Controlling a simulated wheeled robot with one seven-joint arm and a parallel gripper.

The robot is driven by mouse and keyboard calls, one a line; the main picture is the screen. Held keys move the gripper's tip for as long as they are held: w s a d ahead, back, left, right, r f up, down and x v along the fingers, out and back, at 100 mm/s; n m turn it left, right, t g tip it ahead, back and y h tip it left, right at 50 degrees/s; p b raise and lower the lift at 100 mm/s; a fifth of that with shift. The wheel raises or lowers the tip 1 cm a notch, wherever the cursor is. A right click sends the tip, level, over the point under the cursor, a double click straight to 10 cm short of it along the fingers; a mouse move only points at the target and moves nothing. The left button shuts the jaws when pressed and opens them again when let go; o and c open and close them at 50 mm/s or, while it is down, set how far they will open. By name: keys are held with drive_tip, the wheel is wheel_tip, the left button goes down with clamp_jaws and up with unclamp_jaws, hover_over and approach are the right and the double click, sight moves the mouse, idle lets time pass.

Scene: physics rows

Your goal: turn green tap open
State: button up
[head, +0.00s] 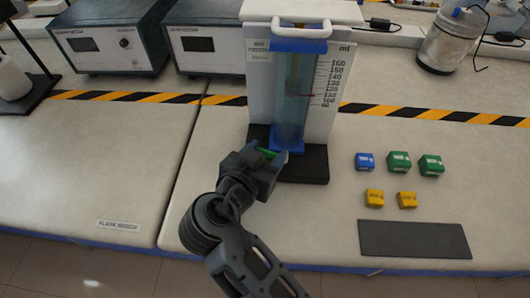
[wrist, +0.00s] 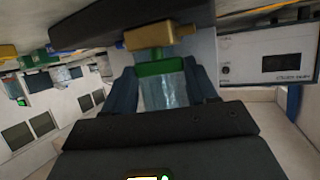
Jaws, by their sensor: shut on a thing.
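The green tap handle (head: 268,154) is at the foot of the clear measuring column (head: 294,90), mostly hidden by my gripper (head: 262,166) in the head view. In the wrist view the green tap handle (wrist: 160,68) lies between the two fingers of my gripper (wrist: 163,84), which is shut on it. A brass fitting (wrist: 158,37) is just beyond the handle. The column stands upright before a white scale board (head: 327,75) marked in ml, on a dark base (head: 305,169). How far the tap is turned cannot be told.
Small blue (head: 365,161), green (head: 399,161) and yellow (head: 374,198) blocks sit right of the column, above a dark mat (head: 414,239). Two instrument boxes (head: 110,40) and a metal canister (head: 452,42) stand at the back. The bench left of my arm is clear.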

drive_tip(key=shift+s+d+n+t+y, duration=0.1)
drive_tip(key=shift+d+n+t+y, duration=0.2)
drive_tip(key=shift+n+y, duration=0.55)
drive_tip(key=shift+n+y+p, duration=0.35)
drive_tip(key=shift+n+y, duration=0.9)
drive_tip(key=shift+y, duration=0.3)
drive_tip(key=o, duration=1.1)
drive_tip(key=shift+t, duration=0.3)
drive_tip(key=shift+c, duration=0.2)
drive_tip(key=shift+s, duration=0.1)
drive_tip(key=b+v, duration=0.1)
drive_tip(key=v, duration=0.6)
drive_tip(key=shift+s+r, duration=0.2)
drive_tip(key=shift+s, duration=0.05)
